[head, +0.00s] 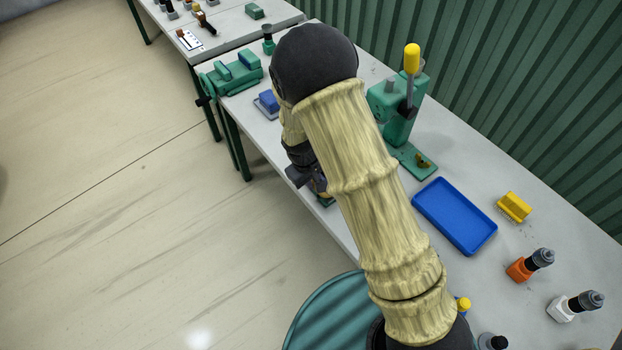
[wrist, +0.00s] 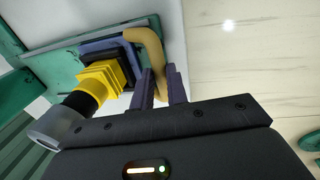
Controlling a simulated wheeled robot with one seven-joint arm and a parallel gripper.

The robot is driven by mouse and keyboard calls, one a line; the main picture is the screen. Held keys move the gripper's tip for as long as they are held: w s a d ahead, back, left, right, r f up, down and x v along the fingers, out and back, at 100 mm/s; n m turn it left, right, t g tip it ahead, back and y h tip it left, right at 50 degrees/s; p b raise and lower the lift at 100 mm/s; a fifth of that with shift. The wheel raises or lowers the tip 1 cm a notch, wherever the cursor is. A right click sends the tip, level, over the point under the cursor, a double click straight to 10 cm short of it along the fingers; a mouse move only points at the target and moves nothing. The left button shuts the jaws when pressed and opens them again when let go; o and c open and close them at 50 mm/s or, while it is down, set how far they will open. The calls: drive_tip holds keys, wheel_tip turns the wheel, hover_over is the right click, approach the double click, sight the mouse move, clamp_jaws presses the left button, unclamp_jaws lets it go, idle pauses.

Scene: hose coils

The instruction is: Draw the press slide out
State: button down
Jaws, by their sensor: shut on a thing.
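In the wrist view, my gripper (wrist: 163,90) is shut on a tan bent handle (wrist: 152,45), with one finger on each side of it. The handle joins a dark blue-grey slide (wrist: 97,47) on a green base (wrist: 60,62). A yellow block (wrist: 103,78) with a black neck and grey cap sits at the slide. In the head view my gripper (head: 308,182) is by the table's front edge. A bit of green (head: 326,201) shows under it. My arm hides the handle and most of the slide there.
A green press-like stand (head: 397,105) with a yellow-topped lever is behind my arm. A blue tray (head: 455,215), a yellow brush (head: 514,207), an orange fitting (head: 521,269) and a white fitting (head: 562,308) lie right. A green vise (head: 233,75) is left. The floor in front is clear.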

drive_tip(key=shift+a, duration=0.3)
drive_tip(key=c, duration=1.4)
unclamp_jaws()
drive_tip(key=shift+s, duration=0.15)
drive_tip(key=shift+d, duration=0.1)
drive_tip(key=shift+r, duration=0.1)
drive_tip(key=a+r, duration=0.1)
drive_tip(key=r, duration=0.4)
drive_tip(key=s+r+b, duration=0.1)
drive_tip(key=r, duration=0.5)
drive_tip(key=s+a+r+b, duration=0.1)
drive_tip(key=r, duration=0.5)
drive_tip(key=shift+a, duration=0.3)
drive_tip(key=shift+d, duration=0.1)
